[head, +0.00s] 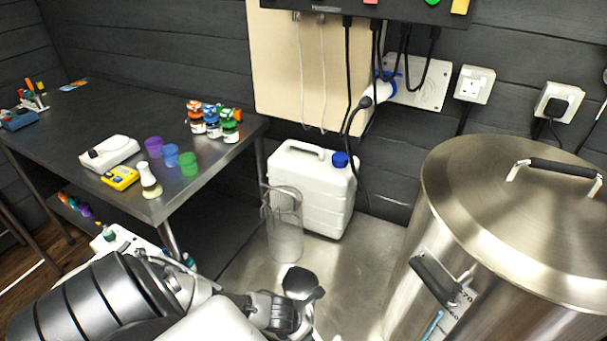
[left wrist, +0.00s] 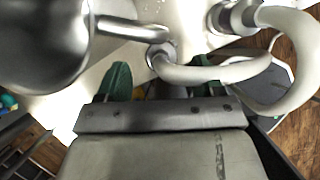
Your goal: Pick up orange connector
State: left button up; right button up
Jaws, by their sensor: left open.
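I cannot make out an orange connector for certain in either view. A small orange item (head: 63,198) lies beside small green and purple items on the lower level of the dark bench, too small to identify. My left gripper (left wrist: 160,88) is open in the left wrist view, with a green-padded finger on each side. Nothing shows held between the fingers. Pale hoses with metal fittings (left wrist: 160,56) and a rounded metal body (left wrist: 45,40) lie just beyond the fingers. In the head view my left arm crosses the lower left. My right gripper is not in view.
The dark bench (head: 110,170) holds coloured cups, a yellow meter (head: 120,178) and bottles with orange and green caps (head: 212,122). A white jerrycan (head: 310,190) and a clear cylinder (head: 285,230) stand before the wall. A large steel kettle (head: 480,210) fills the right.

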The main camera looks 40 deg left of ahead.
pick_arm(q)
jog(key=shift+x, duration=1.7)
jog(key=shift+s, duration=0.1)
jog(key=shift+c, duration=0.5)
jog(key=c, duration=1)
